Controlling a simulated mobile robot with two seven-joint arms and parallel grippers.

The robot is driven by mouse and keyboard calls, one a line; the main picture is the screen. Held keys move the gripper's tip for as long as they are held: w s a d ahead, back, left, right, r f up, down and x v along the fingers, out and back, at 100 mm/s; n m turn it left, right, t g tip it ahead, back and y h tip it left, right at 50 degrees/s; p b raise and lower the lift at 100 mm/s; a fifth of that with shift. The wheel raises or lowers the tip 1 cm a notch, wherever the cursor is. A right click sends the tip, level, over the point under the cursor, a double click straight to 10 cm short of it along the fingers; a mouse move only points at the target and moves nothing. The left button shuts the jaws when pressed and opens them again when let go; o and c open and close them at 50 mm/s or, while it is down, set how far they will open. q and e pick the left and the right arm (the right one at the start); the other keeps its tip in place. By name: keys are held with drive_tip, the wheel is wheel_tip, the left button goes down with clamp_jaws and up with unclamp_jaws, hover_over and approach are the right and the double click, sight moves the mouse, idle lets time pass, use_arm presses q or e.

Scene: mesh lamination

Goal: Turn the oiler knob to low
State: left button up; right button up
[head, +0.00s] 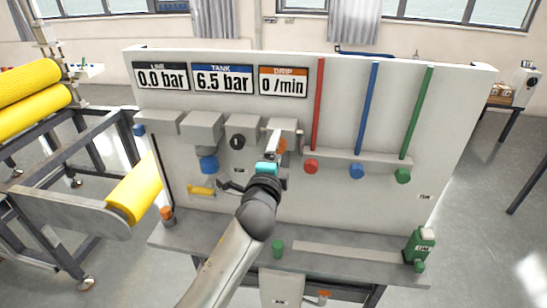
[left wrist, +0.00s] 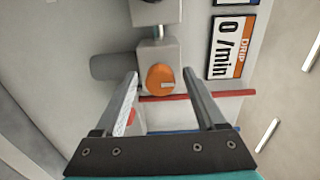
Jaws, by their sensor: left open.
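The oiler knob is an orange round knob (left wrist: 160,79) with a pale pointer mark, on a grey box (left wrist: 160,52) in the left wrist view. In the head view the orange knob (head: 282,146) is partly hidden behind my left gripper (head: 274,143). My left gripper (left wrist: 160,88) is open, with one finger on each side of the knob in the picture. I cannot tell whether the fingers touch it. The drip display (head: 283,82) reads 0 /min and also shows in the left wrist view (left wrist: 231,48). My right gripper is not in view.
Other grey boxes carry a blue knob (head: 208,164) and a black knob (head: 238,142) to the left. Red (head: 310,167), blue (head: 357,171) and green (head: 403,176) knobs sit to the right under coloured tubes. A green oil can (head: 420,245) stands on the shelf (head: 345,252).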

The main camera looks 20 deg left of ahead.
use_arm(q)
drive_tip(key=b+v, duration=0.2)
drive_tip(key=v, duration=1.3)
drive_tip(key=shift+d, duration=0.1)
drive_tip(key=s+d+f+n+g+h+b, duration=0.1)
drive_tip(key=d+f+g+h+b, duration=0.15)
drive_tip(key=f, duration=1.35)
drive_tip(key=d+f+n+g+h+b, duration=0.1)
drive_tip(key=f+g+b, duration=0.25)
drive_tip(key=f, duration=1.35)
drive_tip(key=s+f+n+g+b, duration=0.2)
drive_tip(key=s+f, duration=0.4)
drive_tip(key=f, duration=0.4)
drive_tip(key=s+f+n+g+b, duration=0.2)
drive_tip(key=s+f, duration=0.3)
drive_tip(key=f, duration=0.6)
drive_tip(key=s+a+f+n+g+b, duration=0.1)
drive_tip(key=s+f+n+g+b, duration=0.1)
drive_tip(key=s+f, duration=0.7)
drive_tip(key=s+a+f+n+g+b, duration=0.2)
drive_tip(key=s+f, duration=0.7)
drive_tip(key=s, duration=0.6)
drive_tip(key=n+g+b, duration=0.1)
drive_tip(key=n+g, duration=0.1)
drive_tip(key=shift+s+a+n+g+b, duration=0.2)
drive_tip(key=shift+n+g+b, duration=0.1)
drive_tip(key=shift+n+b, duration=0.1)
